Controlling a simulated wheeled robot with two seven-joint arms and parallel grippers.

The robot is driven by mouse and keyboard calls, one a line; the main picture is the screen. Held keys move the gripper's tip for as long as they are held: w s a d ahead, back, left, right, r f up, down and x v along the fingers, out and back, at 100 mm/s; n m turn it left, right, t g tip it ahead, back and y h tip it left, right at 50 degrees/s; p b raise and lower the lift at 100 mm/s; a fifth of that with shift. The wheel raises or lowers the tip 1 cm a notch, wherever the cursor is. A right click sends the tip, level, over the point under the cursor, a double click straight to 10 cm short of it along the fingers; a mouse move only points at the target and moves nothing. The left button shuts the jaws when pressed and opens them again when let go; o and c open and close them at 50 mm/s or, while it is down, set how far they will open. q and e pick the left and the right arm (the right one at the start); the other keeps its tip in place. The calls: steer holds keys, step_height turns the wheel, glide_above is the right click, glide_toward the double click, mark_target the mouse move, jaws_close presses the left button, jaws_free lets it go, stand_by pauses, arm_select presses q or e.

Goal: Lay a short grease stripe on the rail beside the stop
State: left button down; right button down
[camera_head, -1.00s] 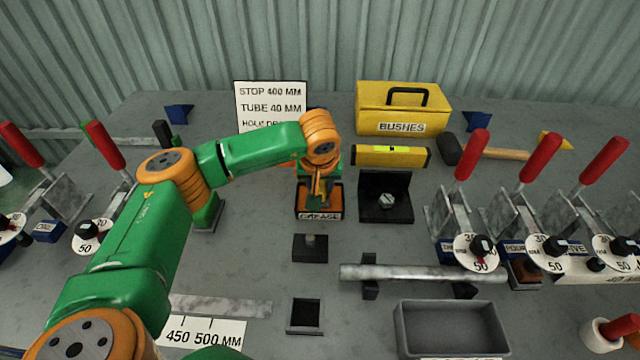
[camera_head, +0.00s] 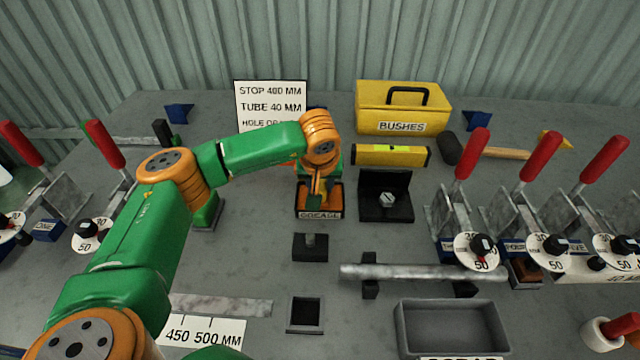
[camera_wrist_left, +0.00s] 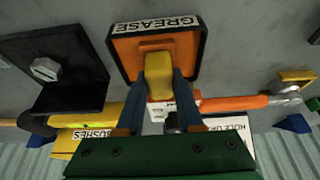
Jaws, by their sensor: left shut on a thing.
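My left gripper (camera_head: 318,188) is over the grease tray (camera_head: 320,215) in the head view, pointing down. In the left wrist view, the gripper (camera_wrist_left: 165,85) has its blue fingers shut on a yellow tool (camera_wrist_left: 158,66), whose lower end is at the orange inside of the grease tray (camera_wrist_left: 190,68). Whether the tool touches the grease is hidden. The pale rail (camera_head: 225,306) lies at the lower left, partly behind my left arm, with a 450–500 mm scale in front. I cannot tell which piece is the stop. My right gripper is not in view.
A black block with a bolt (camera_head: 387,200) stands just right of the tray. A grey tube (camera_head: 425,272) rests on supports, with an empty grey bin (camera_head: 453,330) in front. Red-handled clamps (camera_head: 470,155) crowd the right. A yellow box (camera_head: 403,108) and spirit level (camera_head: 391,155) are behind.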

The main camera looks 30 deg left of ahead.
mark_target(320, 183)
arm_select(q)
steer(key=shift+r+p, duration=2.9)
steer(key=shift+r, duration=0.65)
steer(key=shift+f, duration=0.1)
